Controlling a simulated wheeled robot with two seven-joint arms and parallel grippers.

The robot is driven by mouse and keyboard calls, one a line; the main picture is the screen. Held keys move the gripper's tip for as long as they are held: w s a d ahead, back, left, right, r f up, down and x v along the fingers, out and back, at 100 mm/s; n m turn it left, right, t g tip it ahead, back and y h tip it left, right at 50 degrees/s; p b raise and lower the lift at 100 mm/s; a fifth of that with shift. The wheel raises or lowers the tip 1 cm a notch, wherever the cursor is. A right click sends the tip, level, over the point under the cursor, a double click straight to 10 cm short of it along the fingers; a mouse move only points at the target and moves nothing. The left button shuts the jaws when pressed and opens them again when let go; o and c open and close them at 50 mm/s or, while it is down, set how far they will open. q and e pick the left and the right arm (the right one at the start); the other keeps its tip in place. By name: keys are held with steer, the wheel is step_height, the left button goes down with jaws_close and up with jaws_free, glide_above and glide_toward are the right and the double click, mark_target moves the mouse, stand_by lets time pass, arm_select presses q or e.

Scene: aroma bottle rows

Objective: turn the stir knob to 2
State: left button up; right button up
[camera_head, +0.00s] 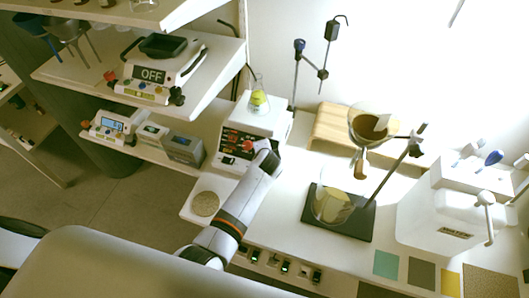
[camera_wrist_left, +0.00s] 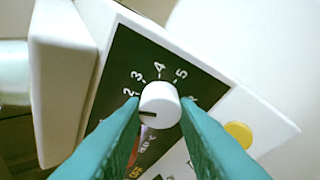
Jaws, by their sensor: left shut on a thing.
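The stir knob (camera_wrist_left: 161,98) is a round white dial on a dark panel (camera_wrist_left: 128,62) with white numbers, 2 to 5 readable. A dark pointer line on the knob points left, a little below the 2. My left gripper (camera_wrist_left: 160,107) has its teal fingers on both sides of the knob and is shut on it. In the head view my left arm reaches the front of the white stirrer (camera_head: 262,122); the wrist covers part of its panel, and I cannot make out the stir knob there. My right gripper is not in view.
A flask of yellow liquid (camera_head: 258,102) stands on the stirrer. A yellow button (camera_wrist_left: 239,134) is right of the knob. A beaker (camera_head: 332,206) on a dark stand base (camera_head: 357,222) and a white machine (camera_head: 425,218) stand to the right. Shelves with instruments are at left.

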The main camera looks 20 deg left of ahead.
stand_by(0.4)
arm_select(q)
steer(key=o, duration=1)
steer(key=shift+s+d+r+p, duration=0.1)
steer(key=shift+s+r+p, duration=0.1)
steer(key=shift+r+p, duration=0.3)
steer(key=p+v, duration=1)
steer(key=v, duration=0.1)
